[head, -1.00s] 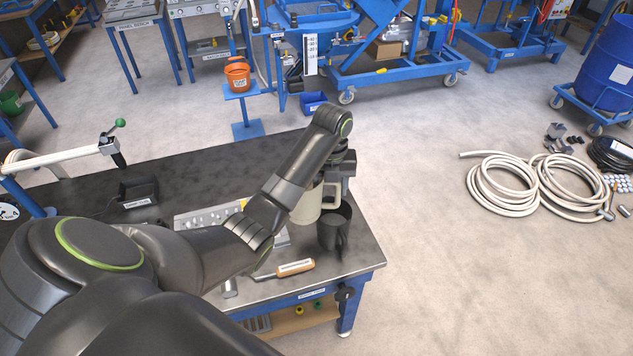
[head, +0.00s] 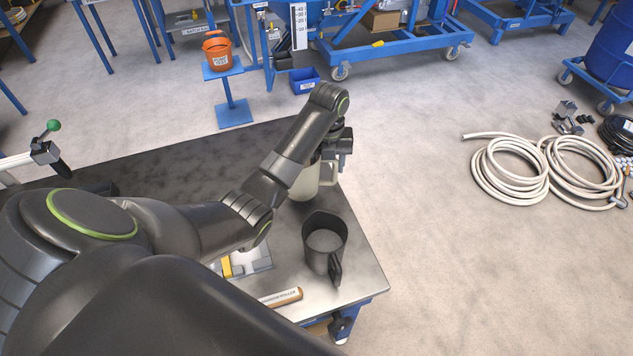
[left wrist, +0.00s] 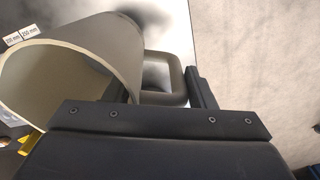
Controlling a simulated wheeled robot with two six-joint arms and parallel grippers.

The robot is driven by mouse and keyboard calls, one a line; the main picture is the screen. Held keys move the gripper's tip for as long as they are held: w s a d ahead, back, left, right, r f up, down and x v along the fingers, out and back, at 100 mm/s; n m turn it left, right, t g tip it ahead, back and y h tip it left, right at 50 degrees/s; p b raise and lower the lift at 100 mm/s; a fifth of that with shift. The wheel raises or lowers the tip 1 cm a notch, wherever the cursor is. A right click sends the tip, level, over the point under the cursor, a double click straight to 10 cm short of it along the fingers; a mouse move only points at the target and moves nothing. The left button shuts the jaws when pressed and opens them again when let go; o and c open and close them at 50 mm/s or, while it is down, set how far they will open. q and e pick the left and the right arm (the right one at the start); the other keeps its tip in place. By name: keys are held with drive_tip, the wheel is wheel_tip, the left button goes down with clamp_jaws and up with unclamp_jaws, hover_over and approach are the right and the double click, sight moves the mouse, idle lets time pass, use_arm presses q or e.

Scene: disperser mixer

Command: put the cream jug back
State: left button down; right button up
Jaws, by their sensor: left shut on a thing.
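In the left wrist view the jug's open mouth and pale wall (left wrist: 90,62) fill the left side. Its handle (left wrist: 166,78) lies between the fingers of my left gripper (left wrist: 166,98). I cannot tell whether the jug's base touches the bench. My right gripper is not in view.
A dark grey jug (head: 324,246) stands upright in front of the cream jug, near the bench's right edge. A wooden-handled tool (head: 281,297) lies at the front edge. An orange bucket (head: 217,52) stands on a blue stand behind. Coiled hoses (head: 545,170) lie on the floor at right.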

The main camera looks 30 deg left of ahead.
sight(326, 181)
use_arm(q)
wheel_tip(326, 181, down, 3)
drive_tip(key=shift+r+p, duration=0.2)
drive_tip(key=shift+p, duration=0.1)
drive_tip(key=shift+f, duration=0.3)
wheel_tip(326, 181, down, 3)
drive_tip(key=shift+f+p, duration=0.1)
drive_tip(key=shift+p, duration=0.2)
drive_tip(key=shift+f, duration=0.25)
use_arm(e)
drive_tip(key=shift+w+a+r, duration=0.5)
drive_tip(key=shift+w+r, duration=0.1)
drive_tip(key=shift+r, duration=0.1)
use_arm(q)
drive_tip(key=shift+f, duration=0.1)
drive_tip(key=c, duration=0.6)
unclamp_jaws()
drive_tip(key=shift+f, duration=0.1)
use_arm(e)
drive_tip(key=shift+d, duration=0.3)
